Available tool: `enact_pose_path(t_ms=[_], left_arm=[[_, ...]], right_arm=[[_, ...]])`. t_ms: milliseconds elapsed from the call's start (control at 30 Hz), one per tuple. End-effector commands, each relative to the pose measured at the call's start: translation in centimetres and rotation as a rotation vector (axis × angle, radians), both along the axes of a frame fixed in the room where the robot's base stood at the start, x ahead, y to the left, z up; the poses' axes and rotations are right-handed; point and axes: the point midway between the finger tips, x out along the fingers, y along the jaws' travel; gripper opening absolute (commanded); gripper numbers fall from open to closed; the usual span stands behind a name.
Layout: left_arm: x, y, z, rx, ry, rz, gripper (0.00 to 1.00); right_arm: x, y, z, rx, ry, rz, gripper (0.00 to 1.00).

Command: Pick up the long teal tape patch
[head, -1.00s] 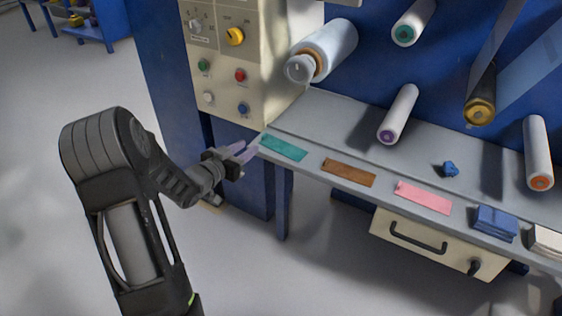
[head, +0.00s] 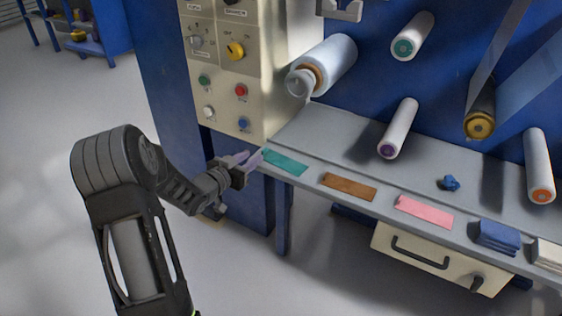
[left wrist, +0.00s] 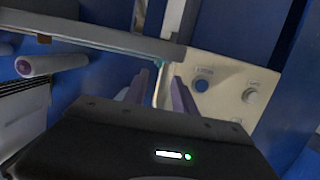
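The teal tape patch (head: 285,162) lies flat at the left end of the machine's grey shelf, its left end close to the shelf corner. My left gripper (head: 251,158) is at that left end, with its purple fingers apart and the tips next to the patch. In the left wrist view the two fingers (left wrist: 160,92) stand apart, with a small bit of teal (left wrist: 158,64) showing beyond and between them. Whether the tips touch the patch cannot be told. My right gripper is out of view.
A brown patch (head: 348,187) and a pink patch (head: 424,212) lie farther right on the shelf (head: 350,140). Blue folded cloths (head: 497,237) and a small blue piece (head: 450,183) lie beyond. A control panel (head: 222,75) rises behind my gripper. Rollers jut out above the shelf.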

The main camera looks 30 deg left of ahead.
Motion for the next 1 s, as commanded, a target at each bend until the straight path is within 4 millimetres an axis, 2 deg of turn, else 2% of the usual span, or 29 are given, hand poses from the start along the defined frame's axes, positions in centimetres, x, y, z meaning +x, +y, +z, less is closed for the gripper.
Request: enact_pose_path(t_ms=[300,400,1000], left_arm=[[4.1,-0.1,-1.2,0.0,0.0,-0.002,0.32],[4.8,-0.1,-1.2,0.0,0.0,-0.002,0.32],[4.8,0.0,-1.2,0.0,0.0,-0.001,0.32]], right_arm=[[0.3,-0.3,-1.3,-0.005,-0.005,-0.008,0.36],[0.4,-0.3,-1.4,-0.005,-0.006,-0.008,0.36],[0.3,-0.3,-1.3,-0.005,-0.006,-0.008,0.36]])
